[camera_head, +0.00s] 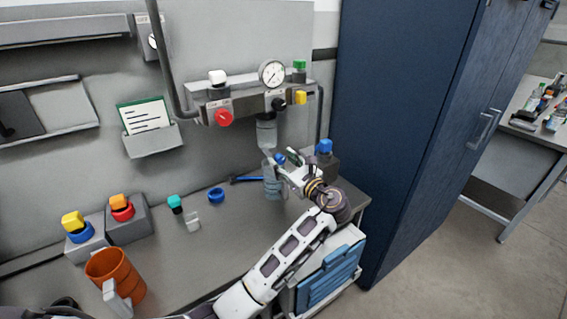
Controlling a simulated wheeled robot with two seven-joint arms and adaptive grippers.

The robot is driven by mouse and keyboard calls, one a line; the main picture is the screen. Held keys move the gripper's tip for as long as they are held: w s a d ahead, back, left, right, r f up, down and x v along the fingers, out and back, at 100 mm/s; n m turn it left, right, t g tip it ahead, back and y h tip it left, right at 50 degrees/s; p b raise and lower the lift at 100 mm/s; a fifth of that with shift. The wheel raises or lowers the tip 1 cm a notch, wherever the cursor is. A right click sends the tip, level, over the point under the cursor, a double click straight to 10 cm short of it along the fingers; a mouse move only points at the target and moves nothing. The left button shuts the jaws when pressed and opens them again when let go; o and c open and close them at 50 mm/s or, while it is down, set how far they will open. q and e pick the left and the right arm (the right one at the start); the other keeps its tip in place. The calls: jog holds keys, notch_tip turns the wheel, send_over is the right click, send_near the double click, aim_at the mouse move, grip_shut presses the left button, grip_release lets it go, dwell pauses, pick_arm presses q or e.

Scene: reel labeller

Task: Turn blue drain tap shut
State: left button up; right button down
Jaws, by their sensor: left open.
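The blue drain tap (280,158) appears as a small blue patch below the clear filter bowl (266,132), which hangs under the grey manifold. My left gripper (281,161) is open close around the tap, with its fingers pointing up and left. I cannot tell whether the fingers touch the tap. The gripper hides part of it, so its angle is unclear. A clear container (271,182) stands on the bench below the bowl. My right gripper is not in view.
The manifold (245,103) carries a pressure gauge (272,74) and a red knob (224,118). A blue-capped dark block (326,158) stands right of the gripper. A blue-handled tool (247,179) lies to the left. A tall blue cabinet (400,130) bounds the right side.

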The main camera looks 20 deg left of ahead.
pick_arm(q)
jog(key=c, duration=1)
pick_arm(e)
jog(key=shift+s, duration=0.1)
pick_arm(q)
jog(key=shift+n, duration=0.4)
jog(key=shift+c, duration=0.2)
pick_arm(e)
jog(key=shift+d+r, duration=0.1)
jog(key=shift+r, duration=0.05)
pick_arm(q)
jog(key=shift+n+p, duration=0.55)
jog(key=shift+n, duration=0.25)
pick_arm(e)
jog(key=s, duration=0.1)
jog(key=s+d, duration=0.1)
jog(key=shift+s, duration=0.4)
pick_arm(q)
jog(key=shift+n, duration=0.3)
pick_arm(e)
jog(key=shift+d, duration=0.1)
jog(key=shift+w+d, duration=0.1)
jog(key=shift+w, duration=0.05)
pick_arm(q)
jog(key=o, duration=0.7)
jog(key=shift+c, duration=0.2)
jog(key=o, duration=0.4)
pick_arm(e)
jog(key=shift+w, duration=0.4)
